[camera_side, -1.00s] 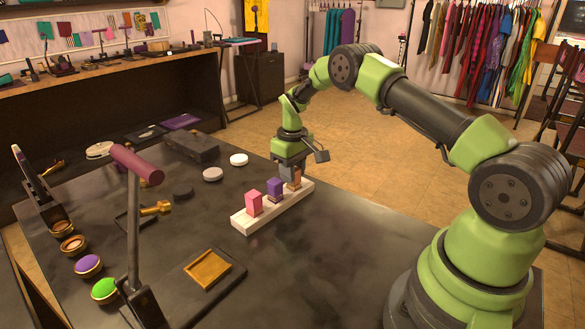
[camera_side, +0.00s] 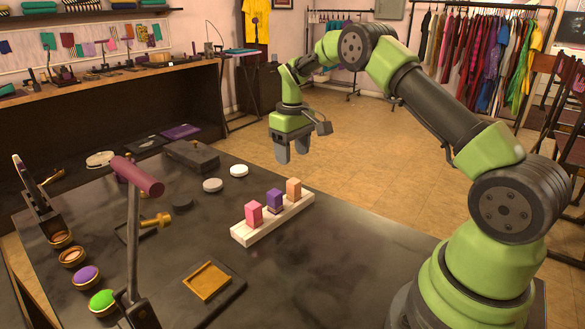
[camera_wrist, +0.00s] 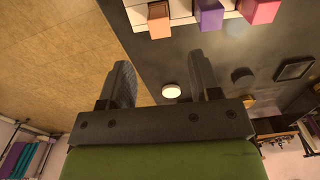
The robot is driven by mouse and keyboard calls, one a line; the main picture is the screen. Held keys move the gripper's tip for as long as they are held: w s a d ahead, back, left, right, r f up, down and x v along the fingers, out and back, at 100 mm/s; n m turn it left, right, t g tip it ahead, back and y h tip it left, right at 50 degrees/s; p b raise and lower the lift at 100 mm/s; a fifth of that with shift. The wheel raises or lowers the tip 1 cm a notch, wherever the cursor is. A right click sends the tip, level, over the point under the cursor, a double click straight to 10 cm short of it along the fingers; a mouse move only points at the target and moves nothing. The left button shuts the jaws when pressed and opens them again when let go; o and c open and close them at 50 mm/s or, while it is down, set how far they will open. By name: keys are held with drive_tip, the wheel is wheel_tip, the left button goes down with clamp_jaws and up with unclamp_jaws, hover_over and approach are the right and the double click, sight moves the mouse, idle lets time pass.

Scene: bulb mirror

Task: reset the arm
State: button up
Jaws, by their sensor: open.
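My gripper (camera_side: 292,148) is open and empty, raised above the far edge of the table, with its fingers pointing down. In the wrist view the fingers (camera_wrist: 163,85) are spread apart with nothing between them. Below and in front of it, a white rack (camera_side: 272,219) holds a pink block (camera_side: 254,213), a purple block (camera_side: 274,199) and an orange block (camera_side: 293,188) in a row. In the wrist view the orange block (camera_wrist: 159,20), purple block (camera_wrist: 209,17) and pink block (camera_wrist: 259,10) stand at the top, apart from the fingers.
White discs (camera_side: 239,170) and a dark box (camera_side: 192,154) lie on the table. A lever post with a maroon handle (camera_side: 138,176) stands at front left, near a tray with a golden recess (camera_side: 207,281). Several round coloured pads, including a green one (camera_side: 102,300), line the left edge.

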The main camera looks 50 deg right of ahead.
drive_tip(key=shift+r, duration=0.7)
drive_tip(key=shift+r, duration=0.1)
drive_tip(key=s+a+r+m+t, duration=0.1)
drive_tip(key=s+a+r+t, duration=0.1)
drive_tip(key=s+a+r, duration=0.45)
drive_tip(key=s+a+r+t, duration=0.2)
drive_tip(key=a+r, duration=0.2)
drive_tip(key=r, duration=0.6)
drive_tip(key=s+a+m+t+y, duration=0.1)
drive_tip(key=s+a, duration=0.2)
drive_tip(key=s, duration=0.5)
drive_tip(key=s+a+m+t+y, duration=0.1)
drive_tip(key=s+a+t, duration=0.1)
drive_tip(key=s, duration=0.7)
drive_tip(key=shift+a, duration=0.8)
